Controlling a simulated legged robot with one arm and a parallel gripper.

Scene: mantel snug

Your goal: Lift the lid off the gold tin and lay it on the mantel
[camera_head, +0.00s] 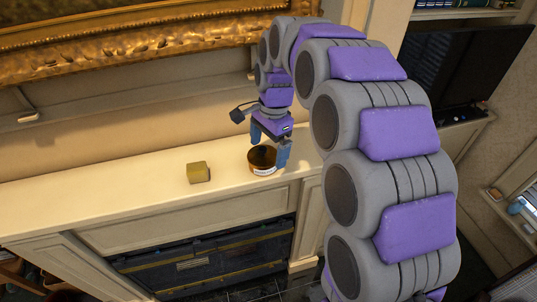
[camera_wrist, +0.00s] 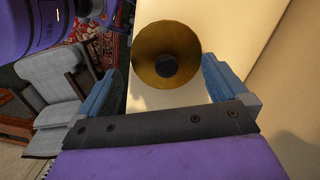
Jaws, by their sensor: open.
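The round gold tin (camera_head: 264,170) stands upright on the pale mantel (camera_head: 110,196), with a light label on its front. Its round top, which looks like the lid (camera_wrist: 150,55), shows in the wrist view as a gold disc with a dark round knob (camera_wrist: 167,66) at its middle. The lid appears to sit on the tin. My gripper (camera_head: 269,144) is open just above the tin, its blue fingers pointing down. In the wrist view the fingers lie on either side of the disc, apart from it, with nothing held. The tin's sides are hidden there.
A small gold block (camera_head: 197,173) sits on the mantel left of the tin. A gilt picture frame (camera_head: 130,42) hangs above. The mantel is clear farther left. A dark firebox (camera_head: 205,268) lies below its front edge. A grey armchair (camera_wrist: 50,85) shows below in the wrist view.

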